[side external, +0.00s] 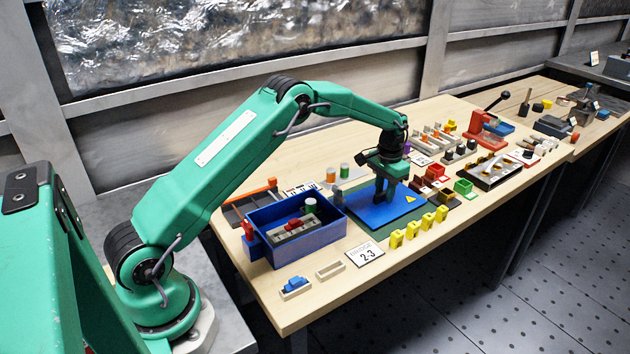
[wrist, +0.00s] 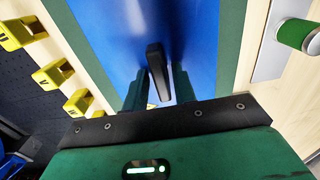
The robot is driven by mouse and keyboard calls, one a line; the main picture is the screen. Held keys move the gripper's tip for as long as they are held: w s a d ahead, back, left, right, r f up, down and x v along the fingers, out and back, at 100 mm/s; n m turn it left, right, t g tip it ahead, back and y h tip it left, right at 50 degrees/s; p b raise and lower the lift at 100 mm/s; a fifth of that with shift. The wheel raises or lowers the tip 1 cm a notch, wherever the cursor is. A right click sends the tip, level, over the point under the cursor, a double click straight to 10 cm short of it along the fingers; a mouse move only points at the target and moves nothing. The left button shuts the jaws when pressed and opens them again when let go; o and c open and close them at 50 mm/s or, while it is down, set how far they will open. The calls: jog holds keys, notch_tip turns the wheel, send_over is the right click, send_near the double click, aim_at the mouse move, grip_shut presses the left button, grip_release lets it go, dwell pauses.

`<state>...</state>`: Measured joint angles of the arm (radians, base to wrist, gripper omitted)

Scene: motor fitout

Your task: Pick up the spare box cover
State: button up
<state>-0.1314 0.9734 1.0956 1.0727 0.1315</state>
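The spare box cover (side external: 403,210) is a flat blue plate with a yellow warning triangle, lying on a dark green mat. It also fills the middle of the wrist view (wrist: 100,20), with a black upright handle (wrist: 156,70) on it. My gripper (side external: 383,197) points down over the cover. In the wrist view my gripper's fingers (wrist: 158,88) stand on either side of the handle, with narrow blue gaps showing between. The fingers look open around it; contact is hard to make out. In the side view my gripper hides the handle.
A blue open box (side external: 262,238) with parts inside stands left of the cover. A green cylinder (wrist: 294,33) stands on a grey plate. Red and green bins and tools crowd the right.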

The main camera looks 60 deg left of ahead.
aim_at(385, 192)
grip_shut()
jog(key=shift+r, duration=0.1)
jog(key=shift+r, duration=0.1)
jog(key=shift+r, duration=0.55)
notch_tip(385, 192, up, 3)
jog(key=shift+d+r, duration=0.1)
jog(key=shift+d, duration=0.05)
jog(key=s+d+r, duration=0.4)
jog(key=d+r, duration=0.2)
jog(key=d, duration=0.4)
jog(key=shift+s+d+r, duration=0.2)
jog(key=shift+s+r, duration=0.05)
jog(key=shift+s, duration=0.05)
jog(key=shift+a, duration=0.1)
